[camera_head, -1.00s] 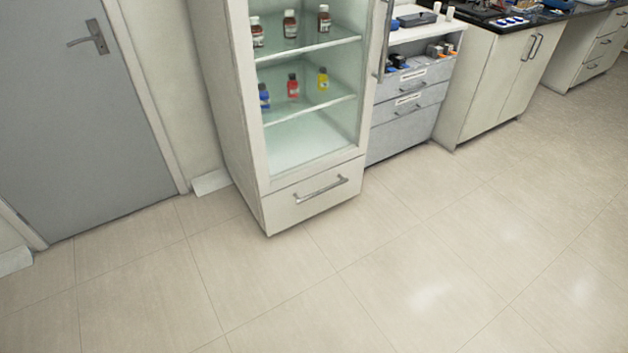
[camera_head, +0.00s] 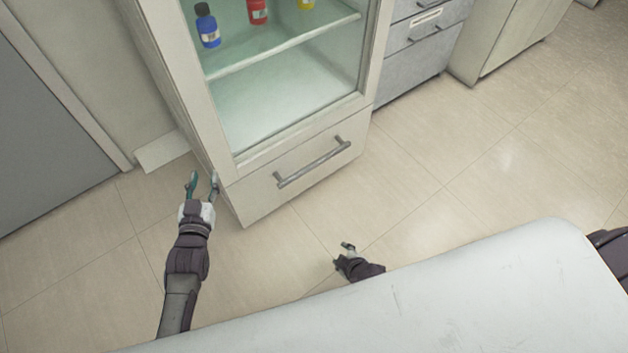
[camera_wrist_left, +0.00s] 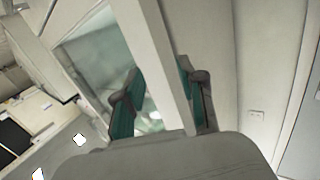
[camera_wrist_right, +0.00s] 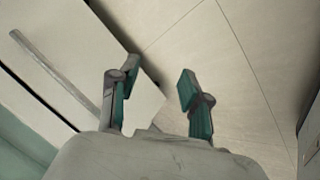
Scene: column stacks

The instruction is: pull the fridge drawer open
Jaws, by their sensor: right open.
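The fridge drawer (camera_head: 300,181) is the white front panel at the bottom of the fridge, and it looks shut. Its grey bar handle (camera_head: 313,163) runs across the upper part and shows at the left in the right wrist view (camera_wrist_right: 55,72). My left gripper (camera_head: 202,181) is open and empty, in front of the fridge's left side in the head view. My right gripper (camera_head: 345,249) is low and in front of the drawer, apart from the handle. The right wrist view shows its fingers (camera_wrist_right: 158,90) spread, with nothing between them.
The glass-fronted fridge (camera_head: 285,70) holds several bottles, including a blue one (camera_head: 208,27). A grey drawer unit (camera_head: 425,45) stands to its right. A grey door (camera_head: 45,135) is at the left. The tiled floor (camera_head: 480,180) at the right is clear.

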